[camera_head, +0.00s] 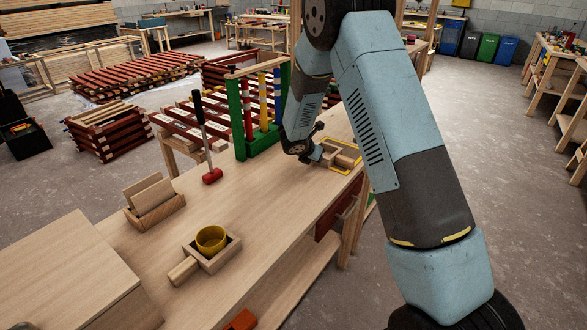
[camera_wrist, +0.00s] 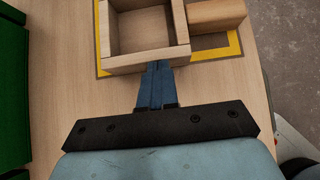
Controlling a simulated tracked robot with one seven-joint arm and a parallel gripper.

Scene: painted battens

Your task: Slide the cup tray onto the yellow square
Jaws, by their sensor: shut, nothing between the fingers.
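A square wooden tray with a stubby handle holds a yellow cup (camera_head: 211,239); this tray (camera_head: 224,261) sits on the near part of the bench. A second, empty wooden tray (camera_wrist: 146,59) with a handle (camera_wrist: 216,14) lies over the yellow square (camera_wrist: 222,53) at the far end, also seen in the head view (camera_head: 357,171). Its near-left corner is at the square's border and its handle crosses the right border. My gripper (camera_wrist: 157,70) is shut and empty, fingertips at the empty tray's near wall; I cannot tell whether they touch.
A green rack (camera_head: 240,125) with coloured posts stands left of my gripper. A red mallet (camera_head: 212,176) stands on the bench's left side. A wooden holder with slabs (camera_head: 155,208) is left of the cup. The bench (camera_head: 265,205) is clear between the two trays.

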